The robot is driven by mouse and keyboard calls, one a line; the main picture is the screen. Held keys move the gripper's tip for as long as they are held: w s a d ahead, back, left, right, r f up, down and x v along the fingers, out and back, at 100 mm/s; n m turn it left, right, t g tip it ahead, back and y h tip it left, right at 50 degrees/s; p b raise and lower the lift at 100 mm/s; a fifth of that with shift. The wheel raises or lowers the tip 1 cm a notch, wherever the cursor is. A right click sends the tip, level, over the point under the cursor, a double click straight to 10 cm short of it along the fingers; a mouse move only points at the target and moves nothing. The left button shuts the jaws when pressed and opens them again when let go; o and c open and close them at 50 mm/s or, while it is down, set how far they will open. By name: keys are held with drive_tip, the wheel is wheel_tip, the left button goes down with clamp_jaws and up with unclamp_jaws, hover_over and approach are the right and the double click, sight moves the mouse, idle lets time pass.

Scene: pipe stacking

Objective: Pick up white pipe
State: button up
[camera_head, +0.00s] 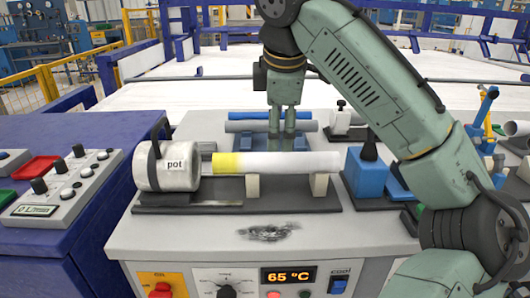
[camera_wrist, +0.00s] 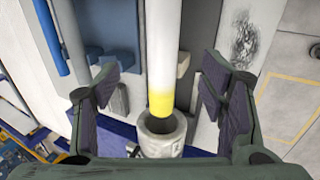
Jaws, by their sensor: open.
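The white pipe (camera_head: 290,162) lies level on two pale supports in the head view, its yellow end toward the pot (camera_head: 172,168) at left. In the wrist view the white pipe (camera_wrist: 160,45) runs between my spread fingers, its yellow end beside the mouth of the pot (camera_wrist: 163,128). My gripper (camera_head: 283,138) points down, just behind or above the pipe in the head view. It is open and empty. In the wrist view my gripper's (camera_wrist: 156,80) padded fingers stand apart on either side of the pipe, with gaps. Their exact height above it is unclear.
A blue pipe (camera_head: 243,115) and a grey pipe (camera_head: 243,126) lie behind the white one. A blue block with a dark cone (camera_head: 367,172) stands near the white pipe's right end. A control box (camera_head: 57,188) is at left. The front worktop is clear apart from a dark smudge (camera_head: 268,232).

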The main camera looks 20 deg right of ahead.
sight(277, 156)
drive_tip(key=x, duration=0.5)
drive_tip(key=shift+s+d+f, duration=0.1)
drive_tip(key=shift+d+f, duration=0.05)
drive_tip(key=shift+d, duration=0.15)
drive_tip(key=shift+a+x, duration=0.15)
drive_tip(key=shift+x, duration=1.2)
drive_tip(key=shift+a+x, duration=0.15)
drive_tip(key=shift+x, duration=1.25)
drive_tip(key=shift+c, duration=0.4)
drive_tip(key=c, duration=1.3)
drive_tip(key=shift+o, duration=0.2)
